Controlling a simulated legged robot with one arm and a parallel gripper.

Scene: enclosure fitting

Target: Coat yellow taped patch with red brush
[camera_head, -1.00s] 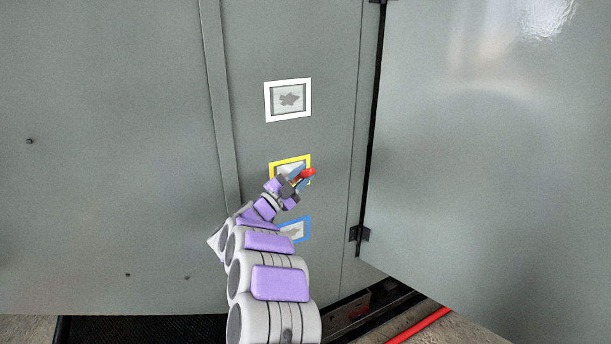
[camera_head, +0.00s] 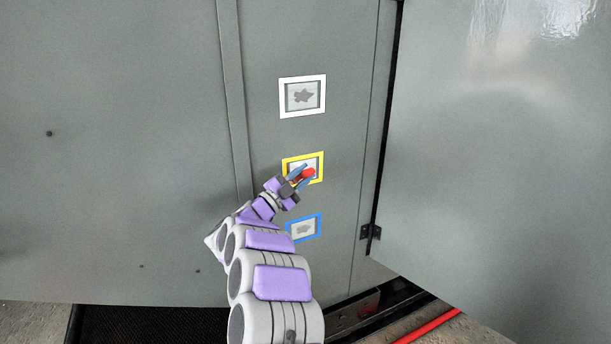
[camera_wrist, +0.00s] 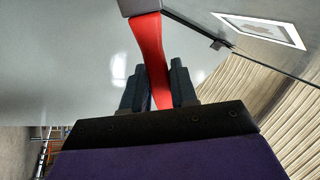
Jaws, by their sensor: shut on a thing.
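The yellow taped patch (camera_head: 303,155) is on the grey cabinet face, between two other framed patches. My gripper (camera_head: 299,178) is in front of its lower part and hides some of it. In the wrist view my gripper (camera_wrist: 158,85) is shut on the red handle of the brush (camera_wrist: 149,45). A grey part of the brush shows at the top edge; its bristles are out of view. In the head view the red brush (camera_head: 307,174) overlaps the patch. I cannot tell whether it touches the surface.
An open grey door (camera_head: 490,150) stands at the right. A red bar (camera_head: 428,326) lies low at the right.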

